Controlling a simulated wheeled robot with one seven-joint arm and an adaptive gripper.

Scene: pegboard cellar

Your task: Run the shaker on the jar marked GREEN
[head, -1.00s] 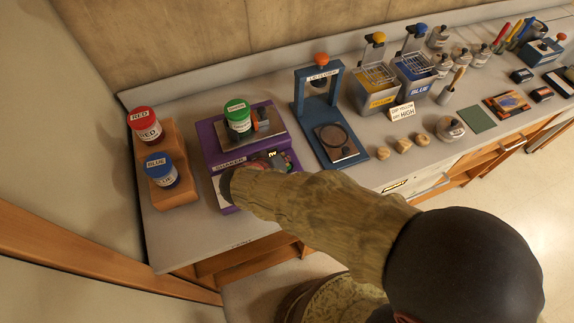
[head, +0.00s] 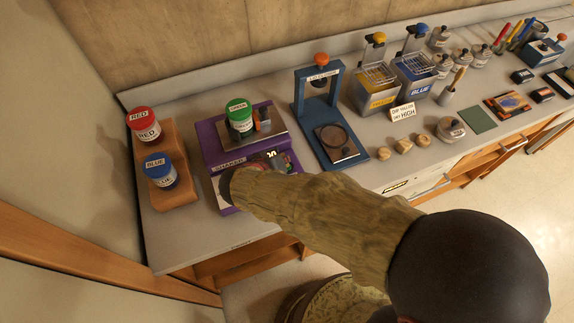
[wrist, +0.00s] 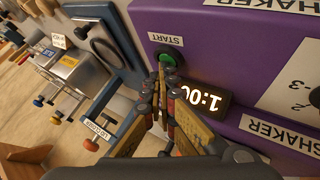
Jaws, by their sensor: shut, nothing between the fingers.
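The green-lidded jar (head: 239,116) stands upright on the tray of the purple shaker (head: 208,138), beside an orange and dark clamp part. Its lid label is too small to read surely. In the wrist view the shaker's purple front (wrist: 230,30) shows a green START button (wrist: 167,59) and a lit display (wrist: 204,97) reading 1:00. My gripper (wrist: 164,72) is shut and empty, its fingertips at the START button's lower edge; whether they touch it I cannot tell. In the head view my arm hides most of the gripper and the button.
A wooden rack (head: 177,196) left of the shaker holds a red-lidded jar (head: 144,126) and a blue-lidded jar (head: 160,171). A blue press-like stand (head: 300,98) is close on the right. Yellow and blue bins, wooden knobs and small jars stand farther right.

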